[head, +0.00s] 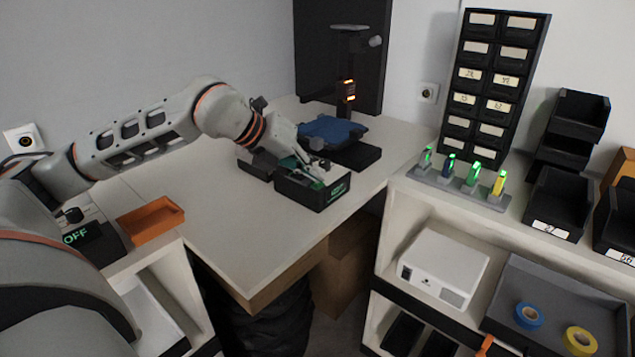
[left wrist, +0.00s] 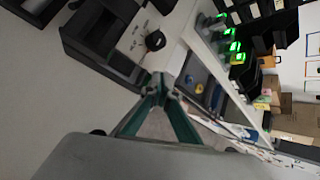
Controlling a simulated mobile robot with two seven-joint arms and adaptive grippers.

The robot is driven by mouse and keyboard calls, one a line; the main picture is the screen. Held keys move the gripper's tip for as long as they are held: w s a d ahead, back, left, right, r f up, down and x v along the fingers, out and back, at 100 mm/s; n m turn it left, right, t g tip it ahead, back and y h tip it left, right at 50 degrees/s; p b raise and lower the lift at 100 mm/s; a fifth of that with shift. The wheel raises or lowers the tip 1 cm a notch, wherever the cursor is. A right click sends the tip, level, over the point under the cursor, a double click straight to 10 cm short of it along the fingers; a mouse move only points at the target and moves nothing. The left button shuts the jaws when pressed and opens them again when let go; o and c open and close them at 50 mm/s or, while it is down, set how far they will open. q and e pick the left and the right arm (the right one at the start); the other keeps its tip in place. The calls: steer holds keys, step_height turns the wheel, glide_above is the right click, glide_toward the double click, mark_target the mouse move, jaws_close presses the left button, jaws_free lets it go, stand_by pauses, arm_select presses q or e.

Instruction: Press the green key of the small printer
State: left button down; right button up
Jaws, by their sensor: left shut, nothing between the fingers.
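A small black box-like device (head: 305,195), which looks like the small printer, stands on the light table near its right edge. A green lit mark (head: 338,190) shows on its front. My left gripper (head: 317,175) points down at its top with its fingers shut and empty; I cannot tell whether the tips touch it. The green key cannot be made out apart from the green fingers. In the left wrist view, the green fingers of my left gripper (left wrist: 160,84) meet in a V. My right gripper is not in view.
A stand with a blue plate (head: 332,129) is behind the device. An orange tray (head: 150,221) lies at left. On the right shelf are a row of lit green and yellow items (head: 460,190), a drawer tower (head: 493,85) and black bins (head: 556,203). The table's front middle is clear.

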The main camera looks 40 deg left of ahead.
mark_target(314, 183)
arm_select(q)
steer(key=shift+f, duration=0.25)
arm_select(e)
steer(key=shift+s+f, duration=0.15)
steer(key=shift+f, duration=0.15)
arm_select(q)
steer(key=shift+r, duration=0.1)
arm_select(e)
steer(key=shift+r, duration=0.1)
arm_select(q)
steer(key=shift+r+p, duration=0.45)
steer(key=shift+r, duration=0.45)
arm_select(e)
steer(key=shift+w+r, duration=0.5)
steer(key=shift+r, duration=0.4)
arm_select(q)
steer(key=shift+r+p, duration=0.5)
steer(key=shift+r, duration=0.3)
steer(key=shift+r+p, duration=1.2)
steer(key=shift+r, duration=0.55)
steer(key=shift+f, duration=0.1)
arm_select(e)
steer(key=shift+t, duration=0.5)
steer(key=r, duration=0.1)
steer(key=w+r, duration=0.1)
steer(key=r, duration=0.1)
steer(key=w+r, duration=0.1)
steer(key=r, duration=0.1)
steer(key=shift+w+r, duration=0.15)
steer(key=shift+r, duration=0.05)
